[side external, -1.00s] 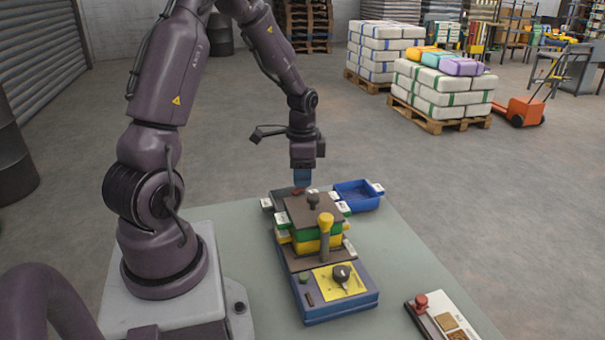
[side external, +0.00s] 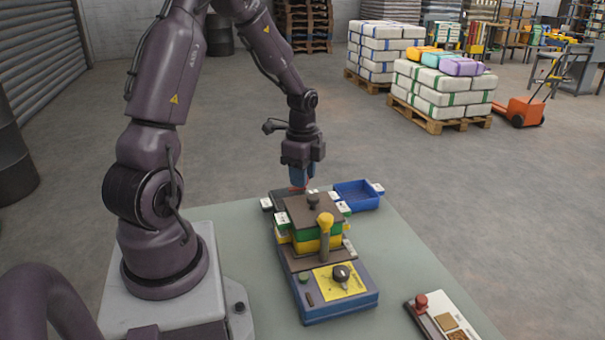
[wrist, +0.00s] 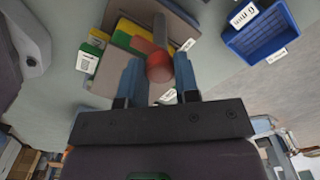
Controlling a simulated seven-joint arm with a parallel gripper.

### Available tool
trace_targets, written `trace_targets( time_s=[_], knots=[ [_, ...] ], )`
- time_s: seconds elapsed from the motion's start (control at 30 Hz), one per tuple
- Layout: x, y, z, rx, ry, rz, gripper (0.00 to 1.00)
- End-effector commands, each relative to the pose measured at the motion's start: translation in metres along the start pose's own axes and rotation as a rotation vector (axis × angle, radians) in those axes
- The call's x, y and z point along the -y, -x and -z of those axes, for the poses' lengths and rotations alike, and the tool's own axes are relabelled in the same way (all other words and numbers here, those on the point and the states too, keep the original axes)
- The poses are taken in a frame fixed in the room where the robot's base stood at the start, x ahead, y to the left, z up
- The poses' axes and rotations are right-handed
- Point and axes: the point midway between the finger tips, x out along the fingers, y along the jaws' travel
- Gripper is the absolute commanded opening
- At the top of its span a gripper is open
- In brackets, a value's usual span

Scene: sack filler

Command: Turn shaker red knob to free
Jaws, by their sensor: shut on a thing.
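The shaker stands on the table, with a blue base (side external: 340,305), a stack of green and yellow trays (side external: 318,240) and a dark lid (side external: 325,207). Its red knob (wrist: 159,66) sits between the two blue fingers of my gripper (wrist: 158,78) in the wrist view. My gripper (side external: 300,185) points down behind the stack in the side view and is shut on the red knob, which the fingers mostly hide there. Any marks by this knob cannot be read.
A blue bin (side external: 357,195) is behind right. A board with another red knob (side external: 421,300) lies at front right. The table's right side is mostly clear.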

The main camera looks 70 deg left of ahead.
Motion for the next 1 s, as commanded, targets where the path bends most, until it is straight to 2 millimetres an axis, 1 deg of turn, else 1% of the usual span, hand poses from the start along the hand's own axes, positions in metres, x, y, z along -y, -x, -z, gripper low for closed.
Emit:
trace_targets(
  time_s=[0.33, 0.37, 0.4, 0.43, 0.47, 0.77, 0.87, 0.97, 1.0],
  knots=[
    [0.000, 0.001, 0.001, 0.000, -0.005, 0.002, 0.06],
    [0.000, 0.001, 0.001, 0.000, -0.005, 0.002, 0.36],
    [0.000, 0.001, 0.001, 0.000, -0.005, 0.002, 0.45],
    [0.000, 0.001, 0.001, 0.000, -0.005, 0.002, 0.52],
    [0.000, 0.001, 0.001, 0.000, -0.004, 0.002, 0.55],
    [0.000, 0.002, 0.000, 0.000, -0.002, 0.002, 0.55],
    [0.001, 0.011, 0.000, 0.000, -0.001, 0.004, 0.55],
    [0.001, 0.028, 0.000, 0.000, -0.002, 0.007, 0.55],
    [0.002, 0.036, 0.000, 0.000, -0.001, 0.009, 0.55]
  ],
)
